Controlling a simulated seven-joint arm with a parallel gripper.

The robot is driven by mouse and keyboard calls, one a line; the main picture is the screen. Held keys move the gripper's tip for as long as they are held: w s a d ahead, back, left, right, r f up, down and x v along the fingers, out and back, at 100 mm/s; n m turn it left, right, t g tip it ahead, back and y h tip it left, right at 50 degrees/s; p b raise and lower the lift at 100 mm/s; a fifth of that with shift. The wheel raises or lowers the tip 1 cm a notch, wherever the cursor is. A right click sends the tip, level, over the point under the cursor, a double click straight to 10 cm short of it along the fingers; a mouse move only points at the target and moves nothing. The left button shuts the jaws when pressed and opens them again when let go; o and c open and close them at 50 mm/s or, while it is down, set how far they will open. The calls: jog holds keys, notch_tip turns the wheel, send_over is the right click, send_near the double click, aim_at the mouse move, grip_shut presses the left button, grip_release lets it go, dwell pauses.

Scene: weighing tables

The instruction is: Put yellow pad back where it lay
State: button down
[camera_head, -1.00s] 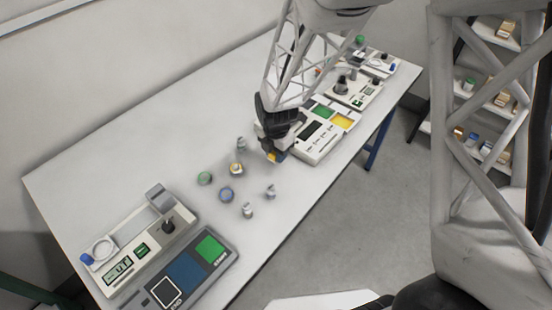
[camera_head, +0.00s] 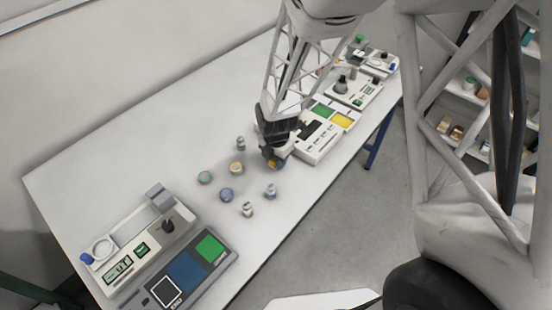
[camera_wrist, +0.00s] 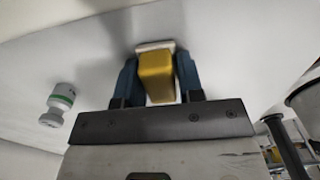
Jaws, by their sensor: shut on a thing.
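My gripper (camera_wrist: 160,82) is shut on a yellow block, which I take to be the yellow pad (camera_wrist: 156,76). The block sits between the two blue-grey fingers, with a pale edge showing at its far end. In the head view my gripper (camera_head: 272,158) is low over the table, just left of the white panel device (camera_head: 318,152). Only a little yellow shows at its tips there. I cannot tell whether the block touches the table.
Several small weights stand left of my gripper, among them a green-topped one (camera_head: 205,177) and a blue-ringed one (camera_head: 226,195). A weight with a green band (camera_wrist: 62,98) shows in the wrist view. A scale (camera_head: 128,262) stands at the near left. The table's back left is clear.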

jog(key=shift+f, duration=0.4)
jog(key=c, duration=0.8)
grip_release()
jog(key=shift+f, duration=0.1)
jog(key=shift+o, duration=0.2)
jog(key=shift+s+f, duration=0.1)
jog(key=shift+s, duration=0.05)
jog(key=shift+s+d+f, duration=0.1)
jog(key=shift+s+d, duration=0.05)
notch_tip(320, 180, up, 13)
jog(key=shift+w+f, duration=0.2)
jog(key=shift+w, duration=0.15)
jog(key=shift+r, duration=0.4)
jog(key=shift+s+r, duration=0.1)
